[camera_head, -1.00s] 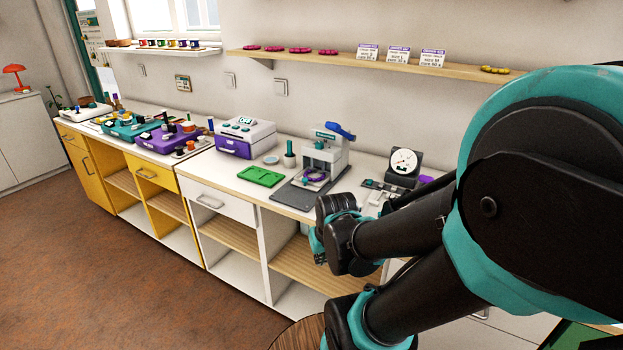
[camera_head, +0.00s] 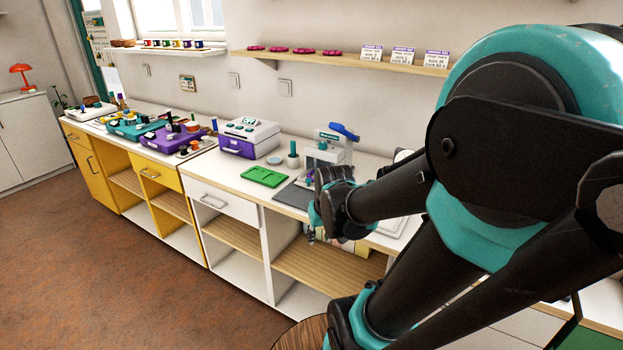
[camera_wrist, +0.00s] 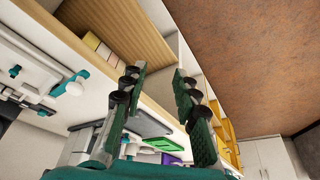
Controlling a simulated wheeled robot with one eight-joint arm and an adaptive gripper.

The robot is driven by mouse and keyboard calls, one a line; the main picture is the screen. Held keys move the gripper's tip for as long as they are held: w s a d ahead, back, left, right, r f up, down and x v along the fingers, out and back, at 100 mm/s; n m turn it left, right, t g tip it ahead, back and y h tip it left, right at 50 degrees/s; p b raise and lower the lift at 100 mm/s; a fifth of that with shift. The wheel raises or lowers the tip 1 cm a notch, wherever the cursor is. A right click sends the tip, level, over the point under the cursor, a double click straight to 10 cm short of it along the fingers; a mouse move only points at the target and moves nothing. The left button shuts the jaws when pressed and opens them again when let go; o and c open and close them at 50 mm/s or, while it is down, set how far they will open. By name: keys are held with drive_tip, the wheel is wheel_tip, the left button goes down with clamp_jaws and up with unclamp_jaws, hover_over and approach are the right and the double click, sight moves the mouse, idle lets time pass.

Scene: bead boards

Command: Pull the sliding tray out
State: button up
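A white device with a purple front and a light handle (camera_head: 238,149) stands on the white counter; this front looks like a sliding tray and sits flush. A white press (camera_head: 328,150) with a blue lever stands to its right, on a dark grey plate (camera_head: 291,194); I cannot tell whether that plate slides. My gripper (camera_head: 314,232) is in front of the counter's edge, right of the purple front and apart from it. In the wrist view my gripper (camera_wrist: 158,78) is open, with nothing between its fingers. A purple part (camera_wrist: 172,159) shows low between them, partly hidden.
A green tray (camera_head: 265,177) lies on the counter between the device and the plate. A small dish (camera_head: 274,160) and a cup with a green stick (camera_head: 293,158) stand behind. Open shelves (camera_head: 233,238) lie below. The brown floor (camera_head: 120,270) in front is clear.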

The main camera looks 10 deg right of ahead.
drive_tip(key=shift+o, duration=0.6)
drive_tip(key=w+d+r, duration=0.2)
drive_tip(key=w+r, duration=0.6)
drive_tip(key=w, duration=0.4)
drive_tip(key=w+d+r, duration=0.2)
drive_tip(key=w+r, duration=0.6)
drive_tip(key=w, duration=0.5)
drive_tip(key=shift+d, duration=0.2)
approach(308, 180)
drive_tip(key=x, duration=0.8)
drive_tip(key=shift+w+d+f, duration=0.1)
drive_tip(key=shift+w+f, duration=0.05)
clamp_jaws()
